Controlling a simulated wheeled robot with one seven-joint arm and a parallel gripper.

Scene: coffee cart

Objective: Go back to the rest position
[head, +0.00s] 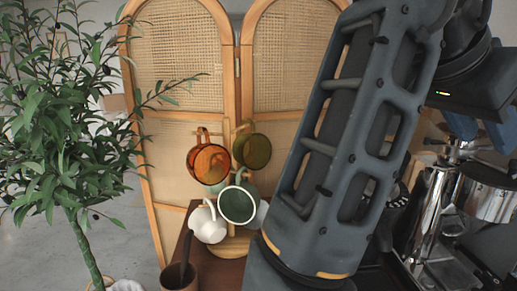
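My dark grey arm fills the right half of the head view, rising diagonally from the bottom middle to the upper right. My gripper is not visible in this view, so its state and anything in it are hidden. Mugs hang on a rack at the middle: an amber glass mug (211,164), an olive glass mug (257,151), a green-lined mug with a pale rim (238,205) and a white mug (208,224).
A brown cart top (222,271) carries the rack's round wooden base (235,246) and a brown cup (179,278). A chrome coffee machine (435,225) stands right, partly behind my arm. A potted tree (70,140) stands left, before a rattan screen (185,60).

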